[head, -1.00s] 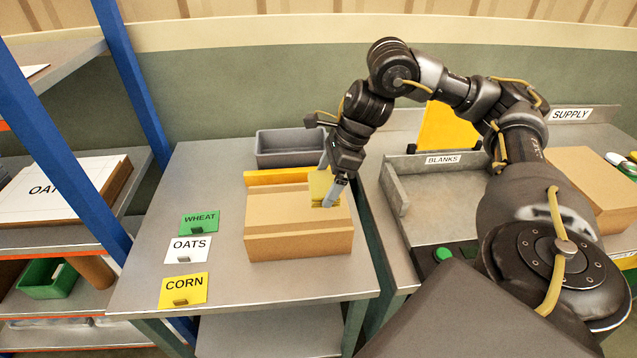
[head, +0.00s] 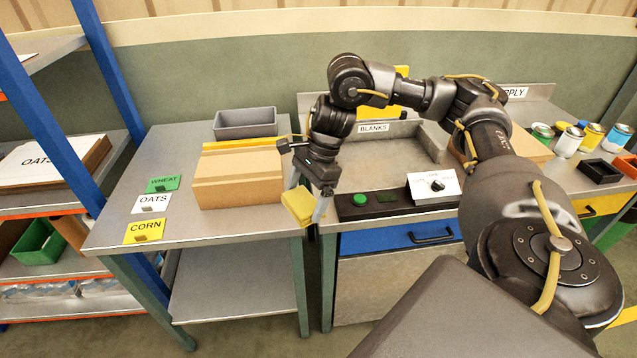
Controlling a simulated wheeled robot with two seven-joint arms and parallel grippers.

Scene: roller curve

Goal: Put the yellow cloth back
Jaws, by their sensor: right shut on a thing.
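The yellow cloth (head: 298,205) is a small folded pad. My right gripper (head: 317,208) is shut on it and holds it over the front of the gap between the left table and the right bench. The gripper points down, and one finger shows to the right of the cloth; the other is hidden. The left gripper is not in the head view.
A cardboard-brown box (head: 240,179) stands on the left table (head: 235,224), with a grey bin (head: 245,124) behind it. WHEAT (head: 163,184), OATS (head: 151,203) and CORN (head: 145,231) cards lie at left. A control panel with a green button (head: 358,200) and a white dial box (head: 433,187) edges the right bench.

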